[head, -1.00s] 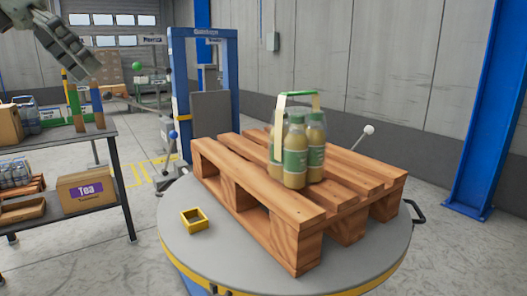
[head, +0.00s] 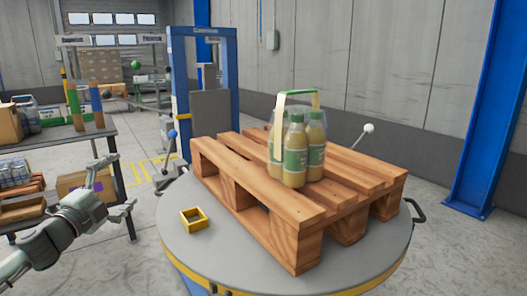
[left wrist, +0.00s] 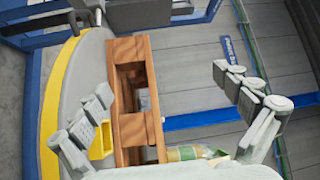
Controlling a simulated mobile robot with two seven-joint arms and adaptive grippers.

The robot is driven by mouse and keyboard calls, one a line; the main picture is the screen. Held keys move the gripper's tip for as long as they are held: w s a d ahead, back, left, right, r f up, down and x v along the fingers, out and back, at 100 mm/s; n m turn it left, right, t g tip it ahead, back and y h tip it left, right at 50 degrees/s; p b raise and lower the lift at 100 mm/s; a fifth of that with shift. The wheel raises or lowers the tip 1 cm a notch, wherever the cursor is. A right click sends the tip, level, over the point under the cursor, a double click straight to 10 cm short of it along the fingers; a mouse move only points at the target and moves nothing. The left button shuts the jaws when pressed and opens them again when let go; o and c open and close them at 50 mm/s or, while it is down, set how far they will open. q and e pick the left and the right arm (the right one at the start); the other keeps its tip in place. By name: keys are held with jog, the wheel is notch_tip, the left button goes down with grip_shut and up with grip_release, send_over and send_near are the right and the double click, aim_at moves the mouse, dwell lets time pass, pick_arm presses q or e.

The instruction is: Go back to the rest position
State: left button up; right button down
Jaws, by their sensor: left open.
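My left gripper (head: 118,185) is open and empty at the lower left of the head view, in front of the shelf and left of the round table. Its spread fingers also show in the left wrist view (left wrist: 170,110). A pack of green-labelled bottles (head: 296,150) with a green and cream carry handle stands upright on the wooden pallet (head: 270,225). The pallet lies on the grey round table (head: 185,250). In the left wrist view the pallet (left wrist: 130,130) lies between the fingers in the picture, apart from them. My right gripper is not in view.
A small yellow square frame (head: 194,219) lies on the round table, left of the pallet. A dark shelf (head: 60,138) with boxes and bottles stands at the left. A blue frame machine (head: 204,90) stands behind. A blue column (head: 484,110) rises at the right.

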pick_arm(q)
jog(key=s+a+f+n+g+y, duration=0.35)
jog(key=s+a+f, duration=0.3)
jog(key=f, duration=0.35)
jog(key=s+a+f+n+g+y, duration=0.2)
jog(key=s+a+f+n+y, duration=0.4)
jog(key=f, duration=0.5)
jog(key=s+a+f+n+g+y, duration=0.1)
jog(key=s+a+f+g, duration=0.25)
jog(key=s, duration=0.35)
jog(key=s+a+f+n+g+y, duration=0.1)
jog(key=s+a+f+g, duration=0.1)
jog(key=s+f, duration=0.35)
jog(key=s+a+f+n+g, duration=0.1)
jog(key=s+a+f+g, duration=0.15)
jog(key=s, duration=0.45)
jog(key=s+d+f+n+h, duration=0.1)
jog(key=d+f, duration=0.3)
jog(key=d, duration=0.5)
jog(key=s+d+f+n+g+h, duration=0.1)
jog(key=s+d+f+n+h, duration=0.1)
jog(key=d+f, duration=0.3)
jog(key=s+d+f+n+g+h, duration=0.1)
jog(key=d+f, duration=0.4)
jog(key=d, duration=0.7)
jog(key=s+n+h, duration=0.1)
jog(key=s, duration=0.1)
jog(key=shift+s+d+h, duration=0.3)
jog(key=shift+d+h, duration=0.05)
jog(key=shift+d, duration=0.05)
